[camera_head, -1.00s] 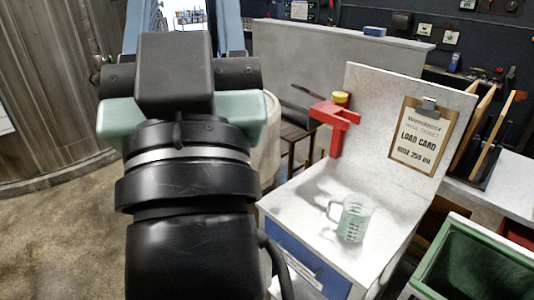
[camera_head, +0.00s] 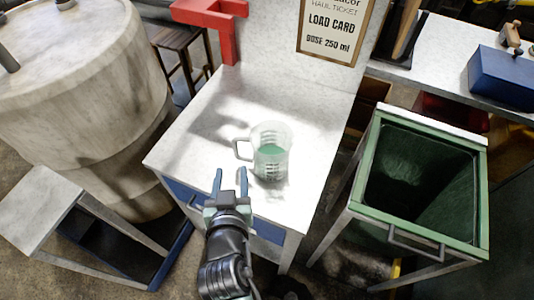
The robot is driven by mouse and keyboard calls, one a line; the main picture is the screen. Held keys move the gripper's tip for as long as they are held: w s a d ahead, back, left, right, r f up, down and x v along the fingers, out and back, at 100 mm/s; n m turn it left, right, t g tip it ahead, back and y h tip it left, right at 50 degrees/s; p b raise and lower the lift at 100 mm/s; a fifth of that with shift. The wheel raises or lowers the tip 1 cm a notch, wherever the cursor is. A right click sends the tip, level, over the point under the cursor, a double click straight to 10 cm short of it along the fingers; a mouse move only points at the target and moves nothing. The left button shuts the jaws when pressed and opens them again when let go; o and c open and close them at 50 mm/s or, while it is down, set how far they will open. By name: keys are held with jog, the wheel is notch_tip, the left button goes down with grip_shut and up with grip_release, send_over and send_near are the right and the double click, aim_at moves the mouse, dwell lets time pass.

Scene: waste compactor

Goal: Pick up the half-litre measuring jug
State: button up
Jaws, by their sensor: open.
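The measuring jug (camera_head: 271,153) is clear with dark markings and a green tint inside. It stands upright on the white worktop (camera_head: 205,140), its handle pointing left. My gripper (camera_head: 230,178) is open and empty, at the front edge of the worktop. Its two fingers point toward the back, just left of the jug and in front of its handle. The fingers look apart from the jug; their height above the worktop is hard to tell.
A green bin (camera_head: 425,180) with a metal handle stands to the right. A red bracket (camera_head: 215,18) and a load card (camera_head: 333,28) are at the back. A blue box (camera_head: 503,78) sits at upper right. A large drum (camera_head: 75,90) and a small stand (camera_head: 40,205) are at left.

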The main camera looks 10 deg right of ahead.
aim_at(235, 151)
jog(key=x, duration=0.4)
jog(key=shift+d+r+x, duration=0.1)
jog(key=shift+x, duration=0.8)
jog(key=shift+d+r+x, duration=0.1)
jog(key=shift+d+x, duration=0.05)
jog(key=shift+x, duration=0.75)
jog(key=shift+d+r+x, duration=0.1)
jog(key=shift+x, duration=0.8)
jog(key=shift+w, duration=0.1)
grip_shut()
jog(key=shift+r, duration=0.1)
